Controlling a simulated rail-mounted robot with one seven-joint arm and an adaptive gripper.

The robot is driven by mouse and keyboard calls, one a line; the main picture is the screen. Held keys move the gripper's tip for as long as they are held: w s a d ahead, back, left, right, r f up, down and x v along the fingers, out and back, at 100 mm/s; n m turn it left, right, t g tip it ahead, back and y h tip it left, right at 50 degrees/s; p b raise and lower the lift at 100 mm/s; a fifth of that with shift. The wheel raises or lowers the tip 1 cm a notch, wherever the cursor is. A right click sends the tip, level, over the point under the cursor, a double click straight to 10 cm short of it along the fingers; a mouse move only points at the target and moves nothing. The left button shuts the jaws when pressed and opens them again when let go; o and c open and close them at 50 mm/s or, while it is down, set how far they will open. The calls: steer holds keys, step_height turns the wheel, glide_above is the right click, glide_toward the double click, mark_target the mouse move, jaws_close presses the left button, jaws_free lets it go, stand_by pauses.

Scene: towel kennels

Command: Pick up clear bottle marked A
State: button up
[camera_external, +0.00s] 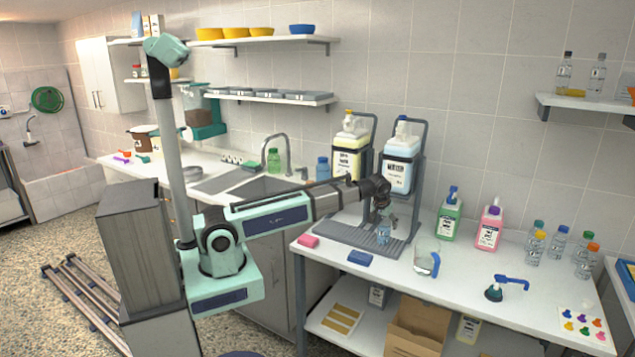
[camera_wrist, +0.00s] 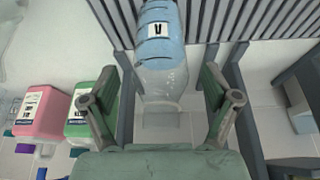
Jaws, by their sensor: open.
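A clear bottle (camera_external: 384,234) with blue in its lower part stands on the grey slatted tray (camera_external: 355,237) under the dispensers. In the wrist view the bottle (camera_wrist: 161,75) appears upside down, with a white label whose letter looks like an inverted A. Its clear upper part lies between my fingers. My gripper (camera_external: 386,207) is at the bottle's top, and in the wrist view its open fingers (camera_wrist: 162,108) straddle it with gaps on both sides. The lower end of the bottle is cut off by the wrist view's top edge.
A jug labelled WATER (camera_external: 399,170) and a yellowish jug (camera_external: 349,160) stand in racks behind the tray. A glass beaker (camera_external: 427,260), a green bottle (camera_external: 449,219) and a pink bottle (camera_external: 489,228) stand to the right. A blue sponge (camera_external: 360,258) lies in front.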

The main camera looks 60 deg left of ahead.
steer(key=shift+x, duration=1.25)
steer(key=c, duration=1.5)
steer(key=shift+r, duration=0.1)
